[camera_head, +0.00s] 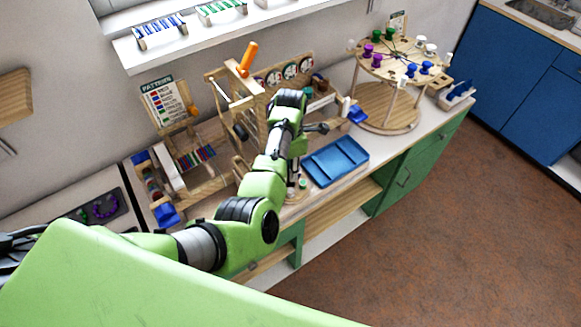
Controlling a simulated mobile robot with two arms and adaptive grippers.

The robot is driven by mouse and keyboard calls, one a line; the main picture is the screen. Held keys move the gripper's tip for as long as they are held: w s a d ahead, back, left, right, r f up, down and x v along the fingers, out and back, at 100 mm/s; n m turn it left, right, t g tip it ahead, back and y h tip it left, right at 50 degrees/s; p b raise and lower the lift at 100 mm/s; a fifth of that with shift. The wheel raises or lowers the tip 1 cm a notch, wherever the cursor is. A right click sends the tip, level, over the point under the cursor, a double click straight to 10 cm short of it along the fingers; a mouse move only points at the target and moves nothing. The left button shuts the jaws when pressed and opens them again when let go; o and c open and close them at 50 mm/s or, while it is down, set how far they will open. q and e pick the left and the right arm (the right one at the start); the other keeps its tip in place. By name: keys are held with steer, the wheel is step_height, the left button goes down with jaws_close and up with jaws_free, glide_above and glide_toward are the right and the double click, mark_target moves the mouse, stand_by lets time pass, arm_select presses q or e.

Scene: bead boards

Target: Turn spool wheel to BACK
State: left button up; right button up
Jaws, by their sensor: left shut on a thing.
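The spool wheel (394,60) is a round, pale wooden turntable at the back right of the counter. Purple, green, white and blue spools stand around its rim. It sits on a wooden stand with a round lower disc (386,107). A small sign (397,22) shows behind it. I cannot read any BACK mark. My left arm reaches in from the lower left over the counter. Its dark gripper (318,128) is small in the picture, left of the wheel and apart from it. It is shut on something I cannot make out. My right gripper is not in view.
A blue tray (336,161) lies in front of the wheel's left side. A wooden frame with an orange handle (248,60) and dials (290,70) stands behind my arm. A patterns board (166,103) is at the left. A small spool rack (457,95) is right of the wheel.

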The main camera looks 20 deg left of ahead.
arm_select(q)
steer(key=shift+r, duration=0.1)
steer(key=o, duration=1.1)
